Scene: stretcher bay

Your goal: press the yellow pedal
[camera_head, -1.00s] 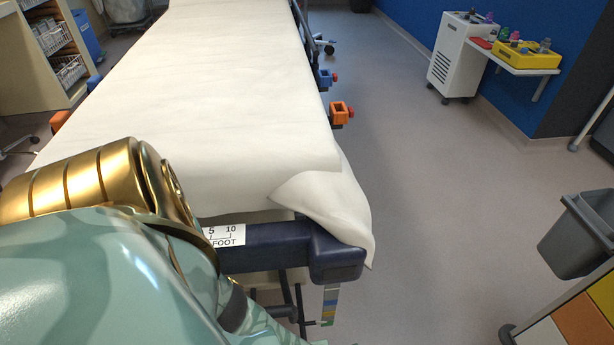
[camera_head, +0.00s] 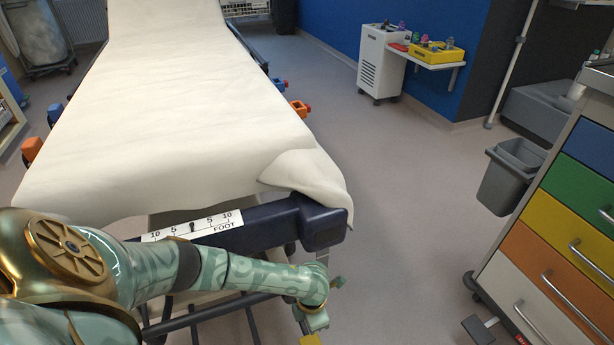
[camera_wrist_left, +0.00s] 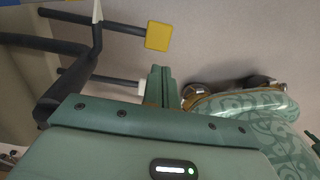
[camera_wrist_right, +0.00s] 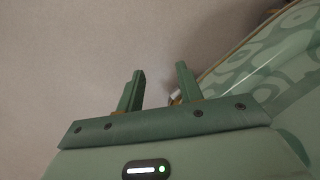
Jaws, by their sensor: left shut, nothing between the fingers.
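The yellow pedal (camera_wrist_left: 158,36) is a square pad on the end of a dark bar under the stretcher's foot end, in the left wrist view. A yellow edge at the bottom of the head view (camera_head: 310,340) looks like the same pedal, mostly cut off. My left gripper (camera_wrist_left: 160,70) is shut and empty. Its fingertips appear just below the pedal in the left wrist view, with a gap between them; depth is hard to tell. In the head view my left arm reaches across below the foot board. My right gripper (camera_wrist_right: 159,78) is open and empty over bare floor.
A second bar with a white end (camera_wrist_left: 125,85) lies beside the left fingers. The stretcher's dark blue foot board (camera_head: 270,228) is above my left forearm. A drawer cart (camera_head: 560,240) and grey bin (camera_head: 510,175) stand at right.

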